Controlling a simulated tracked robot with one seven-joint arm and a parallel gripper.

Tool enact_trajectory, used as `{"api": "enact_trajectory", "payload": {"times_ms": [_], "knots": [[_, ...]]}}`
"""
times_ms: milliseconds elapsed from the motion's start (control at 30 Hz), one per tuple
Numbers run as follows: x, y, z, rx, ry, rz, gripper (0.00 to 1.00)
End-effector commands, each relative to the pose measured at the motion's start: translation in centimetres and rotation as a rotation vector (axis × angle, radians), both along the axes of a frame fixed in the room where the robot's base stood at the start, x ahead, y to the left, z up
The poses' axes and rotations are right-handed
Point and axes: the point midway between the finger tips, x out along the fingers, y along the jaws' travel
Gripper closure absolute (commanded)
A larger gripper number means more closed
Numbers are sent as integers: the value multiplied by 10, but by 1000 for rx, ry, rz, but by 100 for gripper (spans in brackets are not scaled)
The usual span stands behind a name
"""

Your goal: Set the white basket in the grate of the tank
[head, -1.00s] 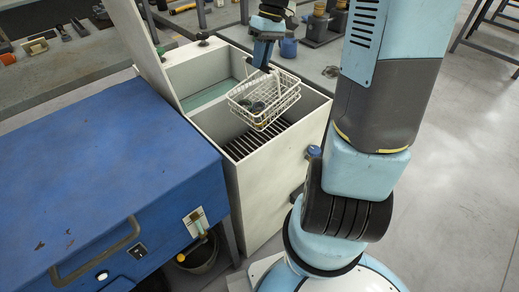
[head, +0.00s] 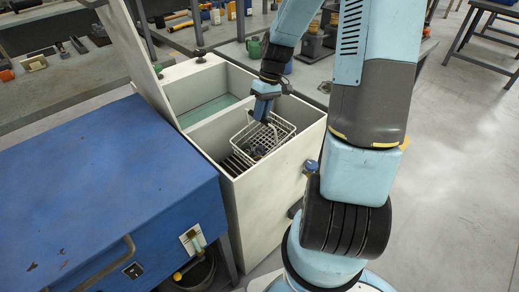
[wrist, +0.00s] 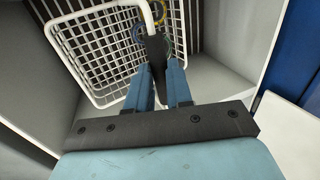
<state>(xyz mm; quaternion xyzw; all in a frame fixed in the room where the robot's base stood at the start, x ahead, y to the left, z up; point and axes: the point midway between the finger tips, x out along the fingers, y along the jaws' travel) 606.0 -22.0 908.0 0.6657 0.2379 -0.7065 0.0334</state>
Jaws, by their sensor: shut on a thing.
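The white wire basket (head: 281,130) hangs inside the near compartment of the tank (head: 266,186), its upper rim around the level of the tank's walls. It is slightly tilted and holds small dark parts. The dark slatted grate (head: 236,163) shows at the left below it; the basket hides the rest. My gripper (head: 266,118) is shut on the basket's handle from above. In the wrist view the fingers (wrist: 158,75) close on the white handle (wrist: 149,18), with the basket mesh (wrist: 95,48) below and the grate slats beyond. I cannot tell whether the basket touches the grate.
The far compartment (head: 208,108) of the tank has a greenish floor. The raised lid (head: 128,50) stands at the tank's left. A blue cabinet (head: 110,180) is close on the left. Benches with tools lie behind.

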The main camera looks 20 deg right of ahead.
Motion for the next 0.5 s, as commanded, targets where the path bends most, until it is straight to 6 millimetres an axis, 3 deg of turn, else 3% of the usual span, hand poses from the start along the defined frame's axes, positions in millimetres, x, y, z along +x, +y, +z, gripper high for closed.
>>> {"api": "enact_trajectory", "payload": {"times_ms": [200,500], "knots": [[0,1,-31,1,2,3,100],[0,1,-48,1,1,2,100]]}}
